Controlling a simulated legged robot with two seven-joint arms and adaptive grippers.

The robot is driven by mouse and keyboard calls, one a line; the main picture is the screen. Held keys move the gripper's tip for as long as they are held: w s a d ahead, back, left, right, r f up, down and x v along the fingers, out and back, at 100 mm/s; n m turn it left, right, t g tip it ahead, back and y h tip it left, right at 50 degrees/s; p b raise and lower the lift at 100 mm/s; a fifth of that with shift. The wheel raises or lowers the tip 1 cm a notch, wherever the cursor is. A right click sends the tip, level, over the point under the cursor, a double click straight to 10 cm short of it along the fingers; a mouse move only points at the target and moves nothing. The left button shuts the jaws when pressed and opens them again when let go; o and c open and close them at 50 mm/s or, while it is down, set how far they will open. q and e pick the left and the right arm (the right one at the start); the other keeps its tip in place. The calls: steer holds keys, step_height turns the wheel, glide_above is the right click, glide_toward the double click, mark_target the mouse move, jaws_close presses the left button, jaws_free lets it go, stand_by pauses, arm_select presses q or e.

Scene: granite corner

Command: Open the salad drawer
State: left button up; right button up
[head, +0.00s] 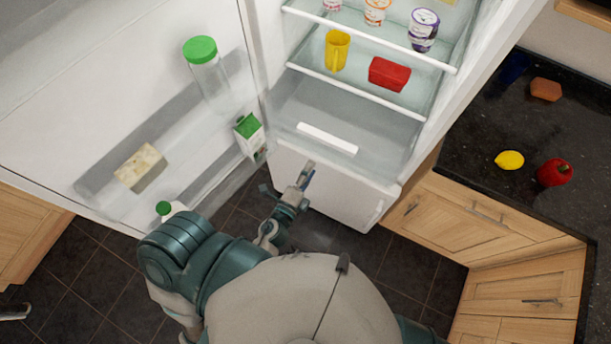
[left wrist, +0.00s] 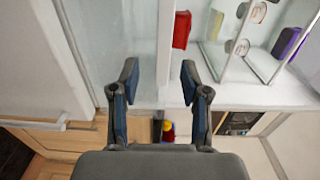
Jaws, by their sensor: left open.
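The salad drawer (head: 345,112) is the clear bin at the bottom of the open fridge, under the lowest shelf. It looks shut and has a white bar handle (head: 327,139) across its front. My left gripper (head: 308,168) is open and empty, in front of the fridge, below the handle in the picture and apart from it. In the left wrist view my left gripper (left wrist: 159,82) has its fingers spread, with the drawer's clear front (left wrist: 115,35) beyond the left finger. I cannot make out the handle there. My right gripper is not in view.
The fridge door (head: 75,110) stands open at left, holding a milk carton (head: 249,134) and a green-capped jar (head: 206,70). Shelves above hold a yellow mug (head: 337,50) and a red container (head: 389,74). Right is a counter (head: 480,120) with a lemon (head: 509,160) and red pepper (head: 553,172).

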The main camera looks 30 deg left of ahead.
arm_select(q)
steer(key=shift+s+d, duration=0.1)
steer(key=shift+s, duration=1.15)
steer(key=s+f+n+g, duration=0.3)
steer(key=f+n+g, duration=0.15)
steer(key=f, duration=0.95)
steer(key=s+f+n+g, duration=0.25)
steer(key=f+n, duration=0.25)
steer(key=f, duration=1)
steer(key=s+a+f+n+g, duration=0.3)
steer(key=s+f+g, duration=0.2)
steer(key=s+f, duration=0.4)
steer(key=s+a+f+n+g, duration=0.2)
steer(key=s+f+n+g, duration=0.1)
steer(key=s+f, duration=0.7)
steer(key=shift+a+g, duration=0.4)
steer(key=shift+g, duration=0.5)
